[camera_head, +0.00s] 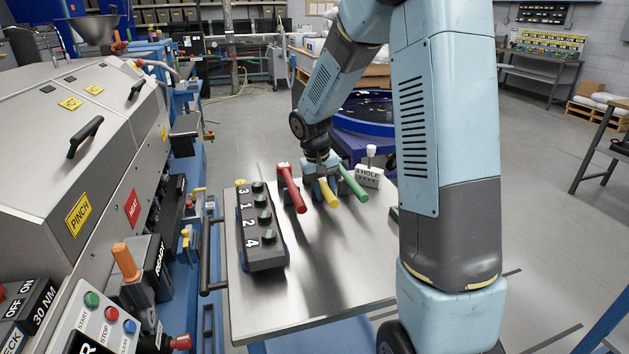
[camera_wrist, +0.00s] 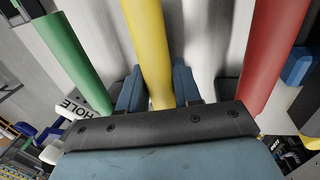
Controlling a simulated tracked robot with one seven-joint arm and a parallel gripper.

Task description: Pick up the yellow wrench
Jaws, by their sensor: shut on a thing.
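The yellow wrench (camera_head: 328,192) lies between a red wrench (camera_head: 294,190) and a green wrench (camera_head: 353,184) at the far side of the metal table. My gripper (camera_head: 321,168) is over its far end, pointing down. In the wrist view the yellow handle (camera_wrist: 148,45) runs between the two blue fingers of my gripper (camera_wrist: 159,92), which are shut on it. The green handle (camera_wrist: 72,50) is on the left there and the red handle (camera_wrist: 275,50) on the right, both outside the fingers. The wrench's head is hidden behind my gripper.
A dark block with numbered knobs (camera_head: 263,228) stands left of the wrenches. A white sign reading HOLE (camera_head: 369,176) stands to their right. The front of the metal table (camera_head: 310,300) is clear. A grey machine (camera_head: 50,190) borders the left.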

